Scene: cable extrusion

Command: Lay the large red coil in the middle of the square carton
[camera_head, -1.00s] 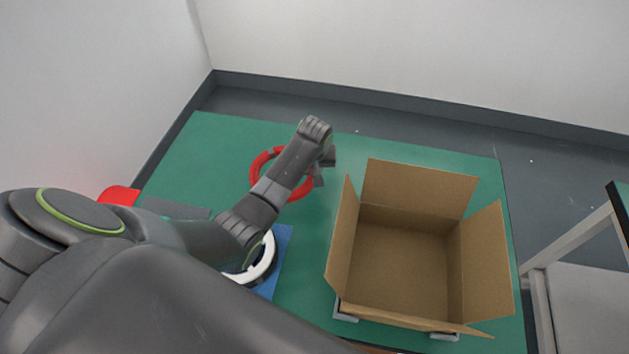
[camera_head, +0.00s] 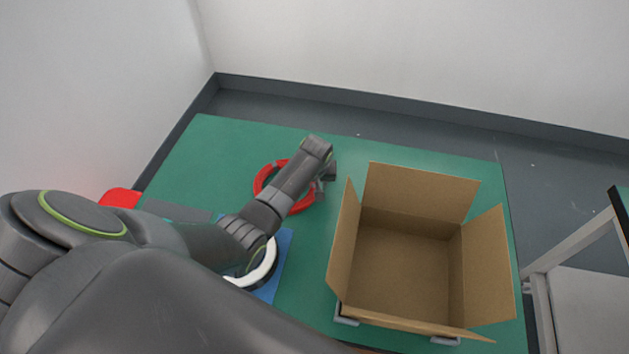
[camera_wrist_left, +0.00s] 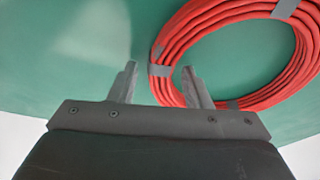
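The large red coil (camera_head: 264,186), bound with grey tape, is on the green table left of the carton, partly hidden behind my left arm. In the left wrist view the coil (camera_wrist_left: 302,62) fills the upper right. My left gripper (camera_head: 326,180) is at the coil's right side in the head view. In the left wrist view its fingers (camera_wrist_left: 160,72) are apart, with a taped part of the coil's edge showing between them; I cannot tell whether they touch it. The square carton (camera_head: 400,270) stands open and empty, flaps spread. My right gripper is not in view.
A white coil (camera_head: 263,265) lies on a blue mat (camera_head: 284,262), partly under my left arm. A red object (camera_head: 120,197) is at the table's left edge. The carton's left flap (camera_head: 343,240) stands up near my gripper. The table's far left is clear.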

